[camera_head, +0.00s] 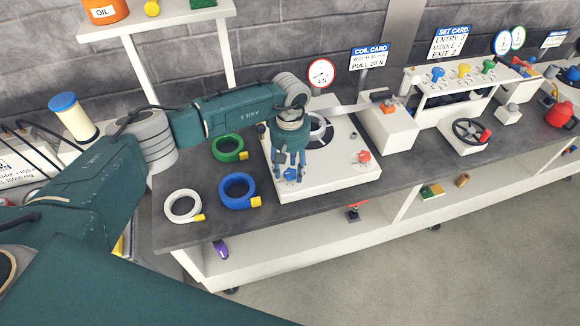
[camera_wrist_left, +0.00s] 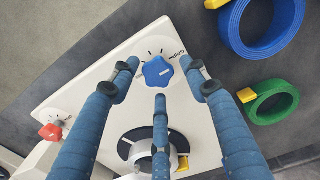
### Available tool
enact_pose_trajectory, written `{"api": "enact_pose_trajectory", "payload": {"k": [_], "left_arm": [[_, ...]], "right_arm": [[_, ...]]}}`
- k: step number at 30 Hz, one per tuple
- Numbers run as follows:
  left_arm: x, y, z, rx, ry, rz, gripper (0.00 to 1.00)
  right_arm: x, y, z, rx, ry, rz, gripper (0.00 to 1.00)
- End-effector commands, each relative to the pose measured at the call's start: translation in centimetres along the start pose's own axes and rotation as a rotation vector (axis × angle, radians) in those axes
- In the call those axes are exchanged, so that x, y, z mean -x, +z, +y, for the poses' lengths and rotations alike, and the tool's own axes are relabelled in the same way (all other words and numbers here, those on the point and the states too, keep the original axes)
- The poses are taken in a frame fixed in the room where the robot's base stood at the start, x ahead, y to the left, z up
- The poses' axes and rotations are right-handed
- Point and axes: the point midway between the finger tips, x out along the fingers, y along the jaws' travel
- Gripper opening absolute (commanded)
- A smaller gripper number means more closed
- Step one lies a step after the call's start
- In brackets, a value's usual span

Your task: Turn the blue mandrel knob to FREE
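The blue mandrel knob (camera_wrist_left: 157,72) sits on the white top of the feed unit (camera_head: 335,180). It also shows in the head view (camera_head: 290,174), partly hidden by fingers. In the left wrist view a pale pointer mark is on the knob, with short tick marks and a small dark label beside it; I cannot read the label surely. My left gripper (camera_head: 289,170) points down over the knob. Its three fingers (camera_wrist_left: 159,76) are spread around the knob, with gaps visible; contact is not clear. My right gripper is in neither view.
Green (camera_head: 228,148), blue (camera_head: 238,191) and white (camera_head: 183,206) coils lie on the dark bench to the left.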

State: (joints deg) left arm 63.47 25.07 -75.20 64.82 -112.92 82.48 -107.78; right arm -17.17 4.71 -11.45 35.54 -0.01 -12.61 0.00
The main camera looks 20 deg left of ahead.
Motion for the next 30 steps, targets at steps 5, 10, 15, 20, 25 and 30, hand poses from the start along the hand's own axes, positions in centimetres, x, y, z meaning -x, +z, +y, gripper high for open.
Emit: {"api": "enact_pose_trajectory", "payload": {"k": [5, 10, 15, 20, 25, 30], "left_arm": [[0.0, 0.0, 0.0, 0.001, 0.000, 0.001, 0.06], [0.1, -0.1, -0.1, 0.004, 0.000, 0.002, 0.06], [0.0, -0.2, -0.1, 0.035, 0.000, 0.004, 0.05], [-0.1, -0.3, -0.1, 0.108, 0.000, 0.006, 0.05], [-0.2, -0.3, -0.1, 0.236, 0.002, 0.008, 0.05], [-0.2, -0.4, -0.3, 0.397, 0.002, 0.010, 0.05]], "right_arm": [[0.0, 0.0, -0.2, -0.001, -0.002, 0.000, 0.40], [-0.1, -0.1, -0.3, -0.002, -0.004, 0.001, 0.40], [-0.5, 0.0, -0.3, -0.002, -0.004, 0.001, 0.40], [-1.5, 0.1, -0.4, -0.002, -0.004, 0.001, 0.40], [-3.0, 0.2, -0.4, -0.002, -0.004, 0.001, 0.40], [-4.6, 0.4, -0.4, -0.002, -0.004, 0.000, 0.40]]}}
